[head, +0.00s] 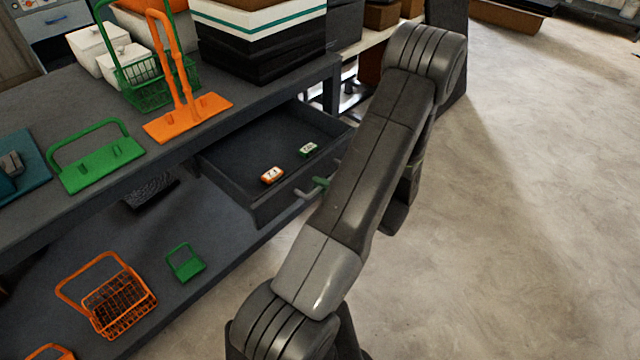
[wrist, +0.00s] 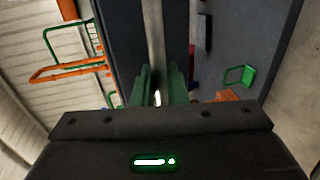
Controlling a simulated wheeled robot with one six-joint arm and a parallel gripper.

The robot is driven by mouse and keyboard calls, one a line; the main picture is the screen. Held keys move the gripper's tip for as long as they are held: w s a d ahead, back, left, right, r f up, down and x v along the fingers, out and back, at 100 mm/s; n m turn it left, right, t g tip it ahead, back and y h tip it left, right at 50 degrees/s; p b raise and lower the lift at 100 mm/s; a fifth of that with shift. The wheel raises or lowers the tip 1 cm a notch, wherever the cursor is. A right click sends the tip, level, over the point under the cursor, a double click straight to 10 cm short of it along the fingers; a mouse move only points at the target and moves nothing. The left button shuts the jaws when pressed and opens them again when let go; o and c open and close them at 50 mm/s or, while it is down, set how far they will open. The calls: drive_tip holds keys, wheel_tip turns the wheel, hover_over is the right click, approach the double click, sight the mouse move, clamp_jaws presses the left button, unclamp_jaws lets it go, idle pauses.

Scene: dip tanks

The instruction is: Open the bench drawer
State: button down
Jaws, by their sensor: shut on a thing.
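The dark bench drawer (head: 262,205) is pulled out from under the bench top, and its inside shows. In it lie an orange and white tag (head: 272,174) and a green and white tag (head: 308,149). The drawer has a pale bar handle (head: 303,194) on its front. My gripper (head: 321,184) is at the handle, its green fingers shut on the bar; my arm hides part of the front. In the wrist view the bar handle (wrist: 154,35) runs up the picture between the green fingers of my gripper (wrist: 160,82).
The bench top (head: 60,105) holds a green basket (head: 148,95), an orange holder (head: 187,118), a green holder (head: 97,165), white boxes and dark stacked trays. The lower shelf (head: 190,225) carries an orange basket (head: 108,297) and a small green holder (head: 186,264). Floor at right is clear.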

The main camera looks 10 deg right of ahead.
drive_tip(key=c, duration=1.5)
unclamp_jaws()
drive_tip(key=shift+c, duration=0.2)
drive_tip(key=v, duration=1.3)
drive_tip(key=shift+s+d, duration=0.25)
drive_tip(key=shift+s, duration=0.05)
drive_tip(key=shift+w, duration=0.1)
drive_tip(key=x, duration=1.3)
drive_tip(key=shift+w+a, duration=0.25)
drive_tip(key=shift+w, duration=0.05)
drive_tip(key=shift+a, duration=0.1)
